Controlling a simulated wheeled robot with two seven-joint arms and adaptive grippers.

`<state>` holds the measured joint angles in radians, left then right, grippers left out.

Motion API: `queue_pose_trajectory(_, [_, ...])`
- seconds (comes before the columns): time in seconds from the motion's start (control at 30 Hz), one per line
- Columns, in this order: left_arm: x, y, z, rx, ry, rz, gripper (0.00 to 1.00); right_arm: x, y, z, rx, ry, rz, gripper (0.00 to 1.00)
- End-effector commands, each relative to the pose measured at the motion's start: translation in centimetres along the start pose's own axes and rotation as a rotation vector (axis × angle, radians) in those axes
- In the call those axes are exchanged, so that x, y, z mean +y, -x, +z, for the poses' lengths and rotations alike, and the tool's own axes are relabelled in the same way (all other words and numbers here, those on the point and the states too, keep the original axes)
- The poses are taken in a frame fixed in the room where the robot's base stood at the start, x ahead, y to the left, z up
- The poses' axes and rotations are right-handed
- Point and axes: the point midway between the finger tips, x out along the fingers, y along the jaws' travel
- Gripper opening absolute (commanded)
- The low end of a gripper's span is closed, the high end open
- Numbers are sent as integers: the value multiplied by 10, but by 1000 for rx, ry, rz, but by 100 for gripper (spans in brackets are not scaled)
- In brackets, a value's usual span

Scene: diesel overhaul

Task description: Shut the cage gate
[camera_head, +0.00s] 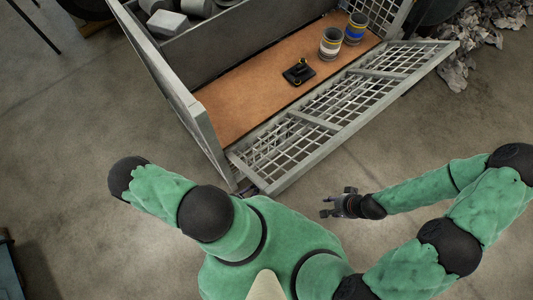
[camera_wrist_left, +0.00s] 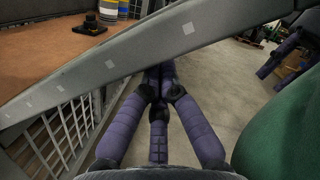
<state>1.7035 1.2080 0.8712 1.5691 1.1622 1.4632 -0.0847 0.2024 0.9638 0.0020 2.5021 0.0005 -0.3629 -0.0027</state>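The cage gate (camera_head: 345,110) is a grey frame with wire mesh along the near long side of the cage, slanting from lower left to upper right. In the left wrist view a grey bar (camera_wrist_left: 113,65) crosses in front, with mesh below it at the left. My left gripper (camera_wrist_left: 160,78) shows there as purple fingers reaching up to the bar. Its tips are partly hidden, so I cannot tell if they touch it. The head view shows my left arm, but its gripper is hidden. My right gripper (camera_head: 332,204) is open and empty, right of the gate's lower end.
A solid grey side panel (camera_head: 165,75) stands at the left. Concrete floor beside the gate is clear.

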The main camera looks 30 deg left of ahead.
Motion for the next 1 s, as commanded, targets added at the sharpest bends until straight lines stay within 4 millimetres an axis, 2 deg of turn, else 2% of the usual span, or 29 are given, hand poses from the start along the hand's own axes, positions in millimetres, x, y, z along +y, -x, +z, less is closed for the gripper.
queue_pose_trajectory(0.03, [-3, -2, 12, -4, 21, 5, 0, -2, 7, 1, -2, 0, 0, 40])
queue_pose_trajectory(0.17, [-4, -7, 34, -2, 95, 22, 0, -6, 18, 2, -3, 0, 0, 40])
queue_pose_trajectory(0.3, [-3, -16, 70, -2, 212, 51, 0, -12, 34, 2, -3, 0, 0, 40])
queue_pose_trajectory(0.6, [20, -34, 139, -1, 466, 116, 0, -21, 58, 3, -2, 0, 0, 40])
queue_pose_trajectory(0.8, [39, -41, 170, -2, 583, 147, 0, -23, 65, 3, -2, 0, 0, 40])
queue_pose_trajectory(1.0, [54, -46, 188, -3, 603, 153, 0, -24, 67, 3, -2, 0, 0, 40])
